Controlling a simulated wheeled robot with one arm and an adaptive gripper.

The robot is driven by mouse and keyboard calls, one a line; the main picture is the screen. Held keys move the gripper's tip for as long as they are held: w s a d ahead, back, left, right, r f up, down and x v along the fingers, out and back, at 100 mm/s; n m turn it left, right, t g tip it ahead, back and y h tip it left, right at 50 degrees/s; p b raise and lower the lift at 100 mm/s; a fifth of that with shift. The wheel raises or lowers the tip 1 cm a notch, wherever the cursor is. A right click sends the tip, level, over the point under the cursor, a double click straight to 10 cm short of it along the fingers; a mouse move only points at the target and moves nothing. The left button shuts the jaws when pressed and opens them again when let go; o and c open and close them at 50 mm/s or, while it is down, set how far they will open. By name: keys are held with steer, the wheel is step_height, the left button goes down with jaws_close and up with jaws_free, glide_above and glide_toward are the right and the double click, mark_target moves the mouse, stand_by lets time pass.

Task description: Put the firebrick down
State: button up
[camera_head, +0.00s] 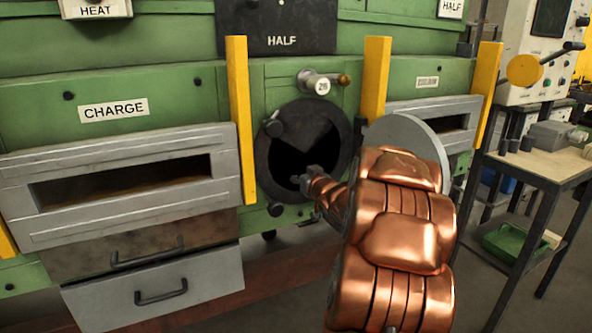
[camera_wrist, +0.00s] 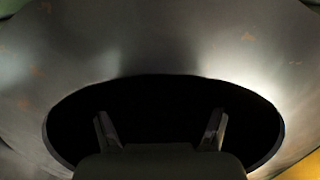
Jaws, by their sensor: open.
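My gripper (camera_head: 300,181) is at the dark round port (camera_head: 262,163) in the middle of the green furnace front. In the wrist view the two fingertips of my gripper (camera_wrist: 160,130) stand well apart, with only black between them. They are framed by the dark opening and its wide grey metal rim (camera_wrist: 160,50). I cannot tell how deep the fingertips reach into the port. I see no firebrick in either view. The inside of the port is too dark to show what it holds.
Yellow posts (camera_head: 241,120) and (camera_head: 375,80) flank the port. The charge slot's grey frame (camera_head: 120,222) is at left, above a drawer (camera_head: 155,290). A workbench (camera_head: 535,165) stands at right, with a green bin (camera_head: 510,240) below.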

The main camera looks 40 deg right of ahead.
steer(key=v, duration=1)
stand_by(0.4)
